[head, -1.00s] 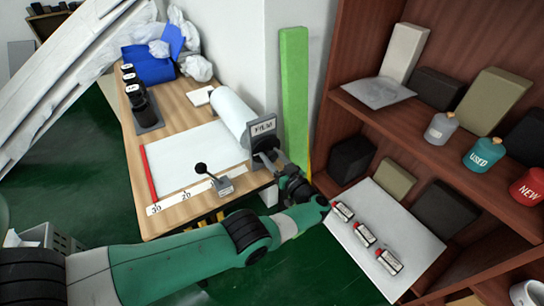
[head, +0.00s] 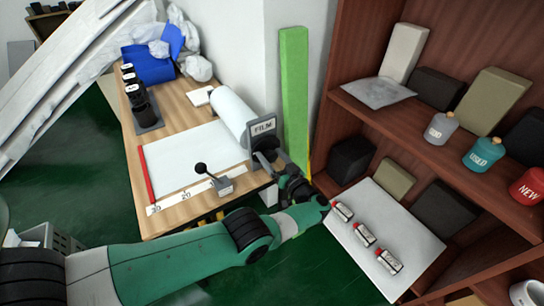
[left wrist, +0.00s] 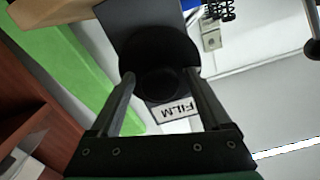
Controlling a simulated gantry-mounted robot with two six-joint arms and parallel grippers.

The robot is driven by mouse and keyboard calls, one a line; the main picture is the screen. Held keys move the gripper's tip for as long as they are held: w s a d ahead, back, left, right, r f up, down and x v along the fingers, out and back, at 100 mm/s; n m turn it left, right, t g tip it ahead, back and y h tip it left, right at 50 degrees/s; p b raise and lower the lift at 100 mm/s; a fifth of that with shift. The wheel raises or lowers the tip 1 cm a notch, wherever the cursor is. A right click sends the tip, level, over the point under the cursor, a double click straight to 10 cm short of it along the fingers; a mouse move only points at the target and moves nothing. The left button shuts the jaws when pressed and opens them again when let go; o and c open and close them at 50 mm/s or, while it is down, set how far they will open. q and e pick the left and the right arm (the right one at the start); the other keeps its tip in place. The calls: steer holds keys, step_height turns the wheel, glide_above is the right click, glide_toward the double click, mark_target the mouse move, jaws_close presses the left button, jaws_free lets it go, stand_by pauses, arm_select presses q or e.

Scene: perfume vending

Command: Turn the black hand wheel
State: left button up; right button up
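In the head view the label (head: 263,126) faces me, and my arm partly hides the wheel. My left gripper (head: 268,158) reaches up to it at the table's right end. In the left wrist view the two fingers of my left gripper (left wrist: 160,85) stand apart, one on each side of the wheel. I cannot tell whether they press on it. My right gripper is not in view.
The white film roll (head: 232,112) lies on the wooden table (head: 180,98). A small lever with a black knob (head: 201,168) stands just left of my gripper. A green post (head: 294,90) is close behind. A brown shelf (head: 400,120) with bottles stands right.

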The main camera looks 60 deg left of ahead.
arm_select(q)
steer(key=w+d+b, duration=0.1)
steer(key=d, duration=1)
steer(key=shift+w+d, duration=0.15)
steer(key=shift+d, duration=0.1)
